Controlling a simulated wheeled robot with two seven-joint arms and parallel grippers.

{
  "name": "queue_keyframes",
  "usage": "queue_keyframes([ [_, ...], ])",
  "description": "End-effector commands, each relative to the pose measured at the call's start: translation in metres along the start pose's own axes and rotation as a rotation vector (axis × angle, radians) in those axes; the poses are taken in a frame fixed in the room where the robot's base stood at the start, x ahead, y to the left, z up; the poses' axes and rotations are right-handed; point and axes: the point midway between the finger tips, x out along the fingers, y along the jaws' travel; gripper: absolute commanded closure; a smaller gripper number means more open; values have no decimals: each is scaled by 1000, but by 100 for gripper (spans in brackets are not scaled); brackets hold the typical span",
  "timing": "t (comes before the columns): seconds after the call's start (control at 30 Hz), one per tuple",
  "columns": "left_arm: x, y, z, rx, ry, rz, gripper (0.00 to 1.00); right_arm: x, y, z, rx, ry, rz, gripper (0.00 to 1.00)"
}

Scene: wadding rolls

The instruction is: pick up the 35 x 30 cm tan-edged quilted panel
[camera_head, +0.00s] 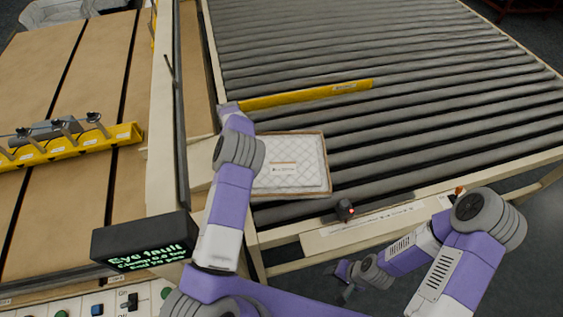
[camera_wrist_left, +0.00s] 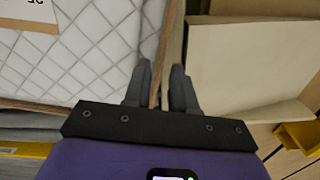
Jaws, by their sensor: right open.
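The quilted panel (camera_head: 292,165) is white with a diamond pattern, a tan edge and a small label. It lies flat on the rollers at the near left corner of the conveyor. In the left wrist view the panel (camera_wrist_left: 95,60) fills the upper left. My left gripper (camera_wrist_left: 161,75) is at its tan edge, with one finger on each side of the edge line and a gap between the fingertips. Contact is unclear. In the head view my left arm hides that gripper and the panel's left side.
A yellow bar (camera_head: 310,94) lies across the rollers behind the panel. A small dark sensor (camera_head: 345,210) sits on the near rail. A dark display (camera_head: 145,241) with green text stands left of my left arm. The rollers (camera_head: 400,60) farther back are clear.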

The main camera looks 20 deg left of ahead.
Motion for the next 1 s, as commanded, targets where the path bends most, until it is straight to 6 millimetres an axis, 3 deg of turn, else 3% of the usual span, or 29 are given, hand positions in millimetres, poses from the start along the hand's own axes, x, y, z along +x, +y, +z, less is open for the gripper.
queue_keyframes([
  [0.2, 24, -2, 0, 0, 1, -1, 74, -5, -2, 0, -1, 2, -1, 47],
  [0.43, 25, -1, 0, 1, 2, 0, 74, -5, -2, 0, -1, 2, -1, 47],
  [0.6, 25, -1, 0, 1, 2, 0, 99, -5, -2, 0, -1, 2, -1, 47],
  [1.0, 24, -1, 0, 1, 2, 1, 100, -5, -2, 0, -1, 2, -1, 47],
])
